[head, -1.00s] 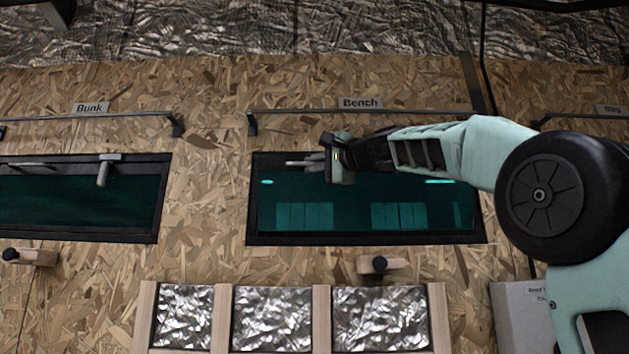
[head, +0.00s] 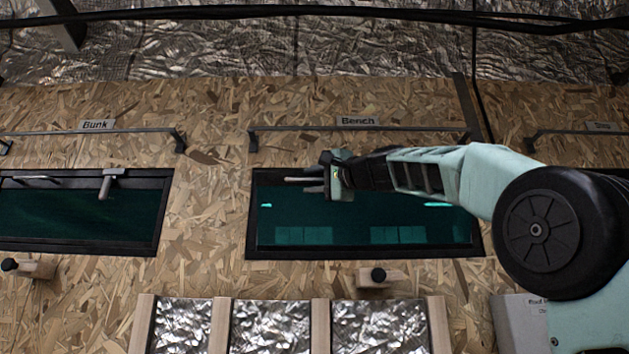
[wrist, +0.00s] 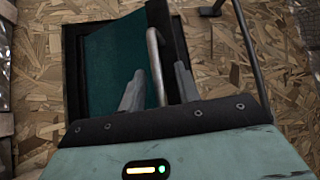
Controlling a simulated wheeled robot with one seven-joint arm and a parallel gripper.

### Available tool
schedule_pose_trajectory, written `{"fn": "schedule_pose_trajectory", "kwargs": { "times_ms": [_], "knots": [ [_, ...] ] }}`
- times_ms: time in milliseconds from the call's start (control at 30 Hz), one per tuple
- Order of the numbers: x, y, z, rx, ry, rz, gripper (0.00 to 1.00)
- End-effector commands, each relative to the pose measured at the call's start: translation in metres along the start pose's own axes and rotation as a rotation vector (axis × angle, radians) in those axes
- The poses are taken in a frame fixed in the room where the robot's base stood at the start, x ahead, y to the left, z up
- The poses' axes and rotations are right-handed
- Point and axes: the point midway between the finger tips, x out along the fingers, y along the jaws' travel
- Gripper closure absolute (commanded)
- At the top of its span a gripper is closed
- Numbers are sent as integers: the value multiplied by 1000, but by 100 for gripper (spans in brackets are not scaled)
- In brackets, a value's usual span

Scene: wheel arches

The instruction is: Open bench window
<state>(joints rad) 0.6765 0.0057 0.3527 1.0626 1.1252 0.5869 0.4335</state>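The bench window (head: 370,252) is a dark-framed teal pane under the "Bench" label (head: 357,121), in the middle of the head view. Its teal pane (wrist: 112,65) looks slanted against the dark frame in the wrist view; I cannot tell whether it stands ajar. My gripper (head: 312,183) is at the upper left part of this window. In the wrist view its two grey fingers (wrist: 158,72) are apart, with the pale bar handle (wrist: 154,45) between them. A gap shows on the right finger's side; contact on the left side is unclear.
A dark rail (head: 400,129) runs above the window, close over my arm. A wooden block with a black knob (head: 378,275) sits below it. The bunk window (head: 80,246) is to the left. Foil panels in a wooden frame (head: 321,330) stand lower down.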

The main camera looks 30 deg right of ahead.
Motion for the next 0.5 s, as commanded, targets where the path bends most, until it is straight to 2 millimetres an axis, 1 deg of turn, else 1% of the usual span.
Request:
{"fn": "schedule_pose_trajectory", "kwargs": {
  "times_ms": [133, 267, 367, 500],
  "knots": [
    [-6, 1, 0, -1, 1, -1, 67],
    [-24, 3, 1, -3, 3, -2, 67],
    [-46, 5, 1, -3, 3, -1, 67],
    [-79, 4, 2, -3, 3, -2, 67]
  ]
}}
